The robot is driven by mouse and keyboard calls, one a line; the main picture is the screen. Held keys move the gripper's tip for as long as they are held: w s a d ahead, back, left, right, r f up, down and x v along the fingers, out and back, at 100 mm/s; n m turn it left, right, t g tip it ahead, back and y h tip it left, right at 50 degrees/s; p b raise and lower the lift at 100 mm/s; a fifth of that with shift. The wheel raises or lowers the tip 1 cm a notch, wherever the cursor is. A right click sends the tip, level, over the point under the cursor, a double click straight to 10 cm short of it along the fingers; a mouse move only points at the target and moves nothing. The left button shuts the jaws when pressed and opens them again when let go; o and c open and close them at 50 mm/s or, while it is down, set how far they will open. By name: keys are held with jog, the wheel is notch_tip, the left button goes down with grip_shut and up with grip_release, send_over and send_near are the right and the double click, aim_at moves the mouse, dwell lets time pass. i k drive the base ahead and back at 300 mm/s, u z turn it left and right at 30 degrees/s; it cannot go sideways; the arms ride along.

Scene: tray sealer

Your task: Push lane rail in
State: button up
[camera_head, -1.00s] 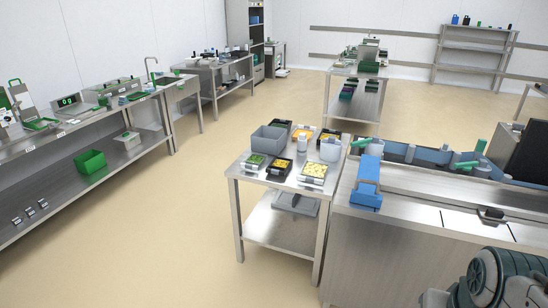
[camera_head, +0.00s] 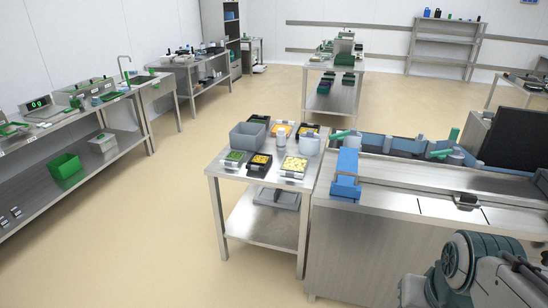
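The tray sealer (camera_head: 400,248) is a long steel machine at the right of the view. A blue channel-shaped piece (camera_head: 346,176) lies across its left end. Behind the steel top runs a blue lane (camera_head: 400,145) with upright blue walls and grey round parts. Green handles stick out there, one at the left (camera_head: 343,135) and others farther right (camera_head: 453,136). I cannot tell which of these parts is the lane rail. My grey-green arm shows at the bottom right, in front of the machine; my gripper is not in view.
A steel table (camera_head: 228,170) stands left of the machine, with a grey bin (camera_head: 248,136) and several filled food trays. A long counter (camera_head: 75,140) runs along the left wall. A black panel (camera_head: 512,140) stands at the right. Floor between counter and table is clear.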

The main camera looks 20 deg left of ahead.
aim_at(461, 196)
jog(key=k, duration=0.55)
jog(key=z, duration=0.55)
jog(key=i, duration=1.75)
jog(key=u, duration=0.5)
